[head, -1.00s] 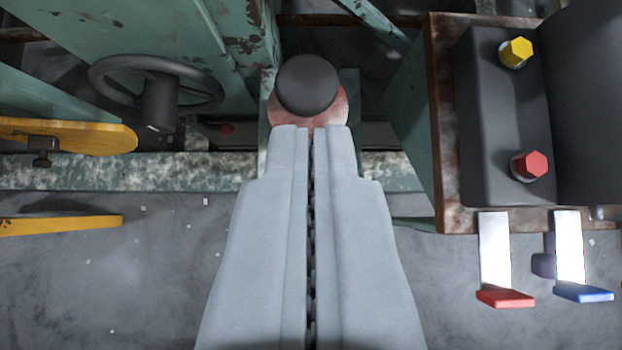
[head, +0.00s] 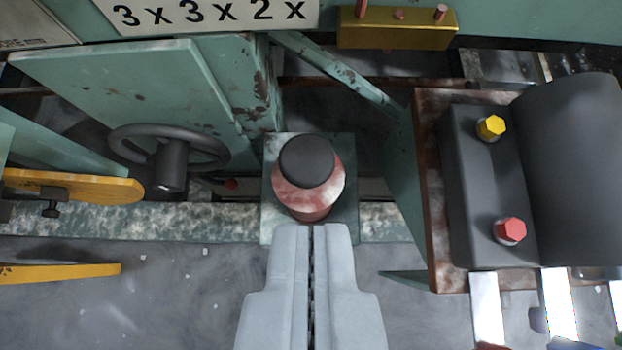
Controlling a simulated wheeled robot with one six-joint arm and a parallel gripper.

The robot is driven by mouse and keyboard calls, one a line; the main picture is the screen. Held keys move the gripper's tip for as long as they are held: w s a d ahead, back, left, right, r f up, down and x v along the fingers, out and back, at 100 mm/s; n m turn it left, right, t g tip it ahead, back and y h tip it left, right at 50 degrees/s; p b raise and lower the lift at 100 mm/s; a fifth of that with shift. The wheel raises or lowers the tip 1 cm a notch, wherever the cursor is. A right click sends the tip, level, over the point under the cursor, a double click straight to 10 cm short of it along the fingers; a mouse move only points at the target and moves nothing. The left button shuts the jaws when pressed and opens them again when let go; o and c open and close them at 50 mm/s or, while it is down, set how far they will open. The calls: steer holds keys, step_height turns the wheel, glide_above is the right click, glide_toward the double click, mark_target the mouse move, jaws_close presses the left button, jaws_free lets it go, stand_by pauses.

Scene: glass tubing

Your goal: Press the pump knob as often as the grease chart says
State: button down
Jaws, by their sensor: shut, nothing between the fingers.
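The pump knob (head: 306,162) is a round dark grey cap on a worn red body (head: 309,195), standing on a green base plate (head: 348,222) in the middle of the view. A white chart (head: 210,14) with black print at the top edge reads "3 x 3 x 2 x"; anything above that line is cut off. My gripper (head: 311,228) is shut and empty. Its tips point at the red body from the near side, just below it in the picture. I cannot tell whether they touch it. The knob's top is uncovered.
A dark handwheel (head: 170,160) and a yellow part (head: 75,185) are at left. At right, a rusty-edged table (head: 424,190) carries a dark motor block with yellow (head: 491,127) and red (head: 510,231) hex caps. A brass block (head: 398,28) is at the top.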

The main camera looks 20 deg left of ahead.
steer(key=shift+f, duration=0.1)
glide_above(311, 177)
steer(key=f, duration=0.6)
steer(key=shift+s+d+f, duration=0.1)
steer(key=shift+s+f, duration=0.2)
steer(key=shift+f, duration=0.05)
step_height(311, 177, down, 3)
steer(key=shift+w+f, duration=0.1)
steer(key=shift+f, duration=0.5)
steer(key=shift+f, duration=0.1)
steer(key=shift+f, duration=1)
